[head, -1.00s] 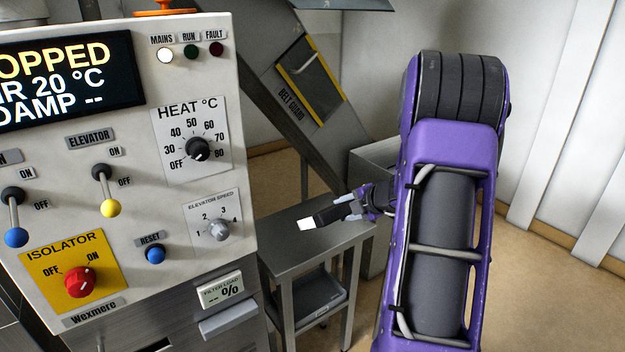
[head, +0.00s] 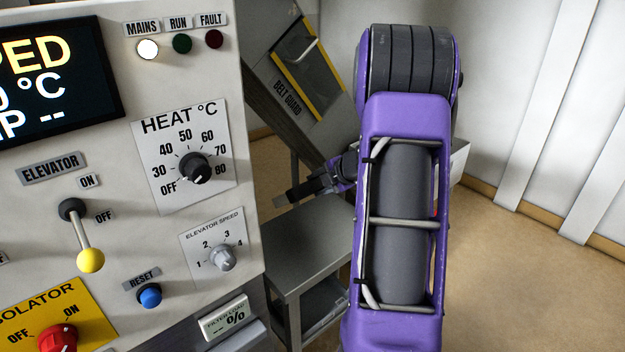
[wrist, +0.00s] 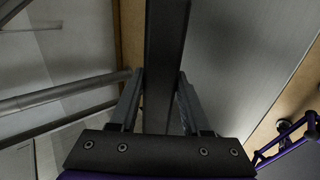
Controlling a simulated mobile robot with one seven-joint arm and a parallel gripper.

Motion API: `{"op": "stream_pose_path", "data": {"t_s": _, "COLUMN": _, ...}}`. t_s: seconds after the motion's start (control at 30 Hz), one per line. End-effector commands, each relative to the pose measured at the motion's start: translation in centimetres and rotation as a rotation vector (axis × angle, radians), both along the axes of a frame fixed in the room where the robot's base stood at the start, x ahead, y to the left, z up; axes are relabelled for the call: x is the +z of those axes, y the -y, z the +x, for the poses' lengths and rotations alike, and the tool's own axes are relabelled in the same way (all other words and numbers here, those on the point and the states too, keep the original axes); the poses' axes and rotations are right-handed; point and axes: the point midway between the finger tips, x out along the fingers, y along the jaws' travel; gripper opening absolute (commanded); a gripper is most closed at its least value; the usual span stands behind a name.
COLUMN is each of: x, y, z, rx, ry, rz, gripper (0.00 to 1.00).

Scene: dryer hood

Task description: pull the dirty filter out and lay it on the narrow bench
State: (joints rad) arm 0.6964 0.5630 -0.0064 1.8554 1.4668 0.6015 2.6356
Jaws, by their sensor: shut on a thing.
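My gripper (head: 318,187) is shut on a long dark bar, which shows at its tip in the head view (head: 287,197). In the wrist view the dark bar (wrist: 166,50) runs straight out between the two fingers (wrist: 158,103). I cannot tell whether it is the filter or part of it. The narrow bench (head: 295,250) is a grey metal stand with a lower shelf, right of the control cabinet. The gripper is above and behind its top in the head view, with nothing seen lying on the bench. A pale grey ledge (head: 238,338) juts out below the filter load display (head: 224,317).
The control cabinet (head: 150,250) with levers and knobs fills the left. A sloping chute with a belt guard (head: 308,65) stands behind the bench. My arm hides the bench's right side. A pale panel (head: 460,162) shows behind my arm. Floor is clear at right.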

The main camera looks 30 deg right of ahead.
Motion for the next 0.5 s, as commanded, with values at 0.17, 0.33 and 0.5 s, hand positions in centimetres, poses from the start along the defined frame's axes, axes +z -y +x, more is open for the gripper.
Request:
{"op": "stream_pose_path", "data": {"t_s": 0.17, "x": -1.7, "y": 0.0, "z": 0.0, "rx": -0.001, "ry": -0.002, "rz": 0.002, "gripper": 0.0}}
{"op": "stream_pose_path", "data": {"t_s": 0.33, "x": -3.8, "y": 0.0, "z": 0.0, "rx": 0.0, "ry": -0.002, "rz": 0.003, "gripper": 0.0}}
{"op": "stream_pose_path", "data": {"t_s": 0.5, "x": -5.7, "y": 0.0, "z": 0.0, "rx": -0.001, "ry": -0.001, "rz": 0.002, "gripper": 0.0}}
